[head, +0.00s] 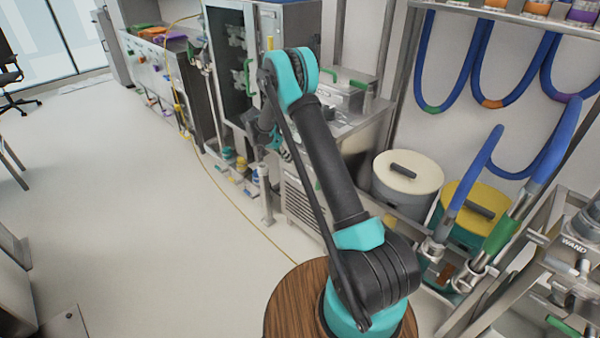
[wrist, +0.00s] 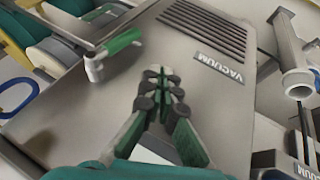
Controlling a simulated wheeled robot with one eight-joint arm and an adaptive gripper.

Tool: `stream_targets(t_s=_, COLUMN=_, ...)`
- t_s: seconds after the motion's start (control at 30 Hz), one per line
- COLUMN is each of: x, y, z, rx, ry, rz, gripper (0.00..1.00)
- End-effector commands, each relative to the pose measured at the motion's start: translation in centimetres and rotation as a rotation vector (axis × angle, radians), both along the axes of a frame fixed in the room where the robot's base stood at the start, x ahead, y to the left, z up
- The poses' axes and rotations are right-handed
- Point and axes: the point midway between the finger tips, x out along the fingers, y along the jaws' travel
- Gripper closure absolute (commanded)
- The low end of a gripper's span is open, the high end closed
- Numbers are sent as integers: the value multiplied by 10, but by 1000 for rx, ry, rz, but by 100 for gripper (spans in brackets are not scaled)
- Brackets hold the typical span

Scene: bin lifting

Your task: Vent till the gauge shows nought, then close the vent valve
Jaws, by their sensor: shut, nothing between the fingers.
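In the wrist view my gripper (wrist: 160,76) is shut and empty, with its fingertips together in front of a grey metal panel (wrist: 95,120) marked VACUUM. A small valve with a green lever handle (wrist: 121,42) stands on this panel, up and left of the fingertips and apart from them. I cannot tell whether it is the vent valve or whether it is open. I cannot make out a gauge or its reading in either view. In the head view my arm reaches towards the metal cabinet, and its own links hide the gripper.
A louvred vent (wrist: 205,27) and a metal pipe stub (wrist: 298,84) are near the fingers. In the head view, a cream-lidded drum (head: 408,172) and a yellow-lidded drum (head: 475,208) stand right of my arm, below blue hoses (head: 470,75). The floor at left is largely clear.

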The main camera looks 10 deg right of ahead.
Motion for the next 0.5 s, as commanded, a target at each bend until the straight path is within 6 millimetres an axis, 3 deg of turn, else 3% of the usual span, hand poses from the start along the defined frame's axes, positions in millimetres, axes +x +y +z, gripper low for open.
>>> stream_targets(t_s=0.07, x=-7, y=-3, z=10, rx=-37, ry=22, rz=-4, gripper=100)
stream_targets(t_s=0.17, x=-8, y=-7, z=7, rx=-43, ry=27, rz=-7, gripper=100)
stream_targets(t_s=0.5, x=-10, y=-40, z=-40, rx=-42, ry=24, rz=-8, gripper=100)
